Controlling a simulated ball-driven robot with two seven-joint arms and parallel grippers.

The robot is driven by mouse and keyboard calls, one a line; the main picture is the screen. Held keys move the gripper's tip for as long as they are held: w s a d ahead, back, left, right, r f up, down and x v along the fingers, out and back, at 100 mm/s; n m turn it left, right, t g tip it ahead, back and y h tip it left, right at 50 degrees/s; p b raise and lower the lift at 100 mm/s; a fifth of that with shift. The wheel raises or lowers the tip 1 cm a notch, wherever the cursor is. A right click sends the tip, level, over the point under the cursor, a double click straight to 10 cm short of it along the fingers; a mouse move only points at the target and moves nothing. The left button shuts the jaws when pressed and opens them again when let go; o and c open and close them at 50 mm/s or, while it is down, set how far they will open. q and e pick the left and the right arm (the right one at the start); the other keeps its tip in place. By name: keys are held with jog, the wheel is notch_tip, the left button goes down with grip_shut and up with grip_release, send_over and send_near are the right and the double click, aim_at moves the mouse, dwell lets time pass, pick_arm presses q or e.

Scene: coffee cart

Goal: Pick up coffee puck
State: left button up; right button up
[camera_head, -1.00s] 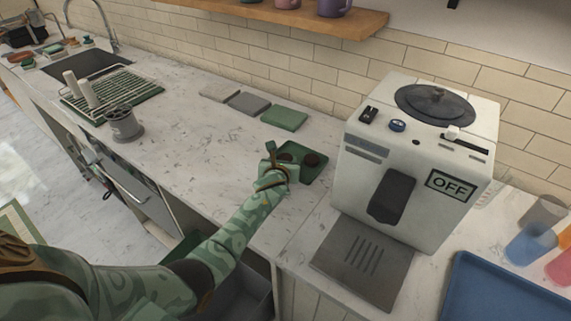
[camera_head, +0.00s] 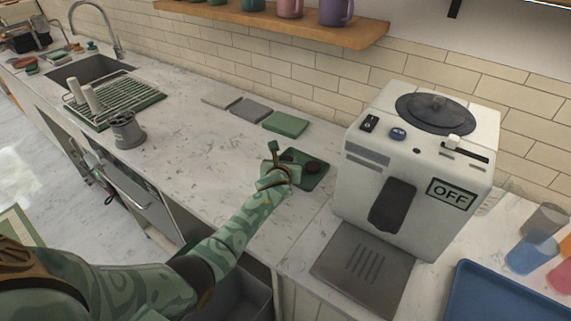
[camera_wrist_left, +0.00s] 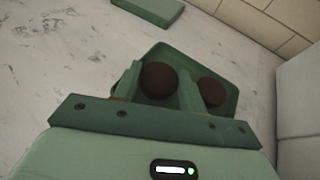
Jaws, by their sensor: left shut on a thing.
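My left gripper (camera_head: 281,164) reaches over the left part of the small dark green tray (camera_head: 318,182), beside the coffee machine. In the left wrist view, its fingers (camera_wrist_left: 160,72) stand on either side of a round dark brown coffee puck (camera_wrist_left: 158,84) and are shut on it. Whether this puck still touches the tray I cannot tell. A second brown puck (camera_wrist_left: 212,93) lies in the tray (camera_wrist_left: 232,82), just outside the right finger. It also shows in the head view (camera_head: 313,168). In the head view the held puck is hidden by the gripper. My right gripper is not in view.
A white coffee machine (camera_head: 420,170) marked OFF stands right of the tray. A green slab (camera_head: 286,124) and two grey ones lie behind. A grey metal cup (camera_head: 127,130) and drying rack (camera_head: 118,97) stand left. The counter between is clear.

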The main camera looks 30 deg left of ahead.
pick_arm(q)
jog(key=s+a+r+p, duration=0.7)
jog(key=s+r, duration=0.4)
jog(key=s, duration=0.1)
jog(key=shift+p, duration=0.4)
jog(key=shift+s, duration=0.1)
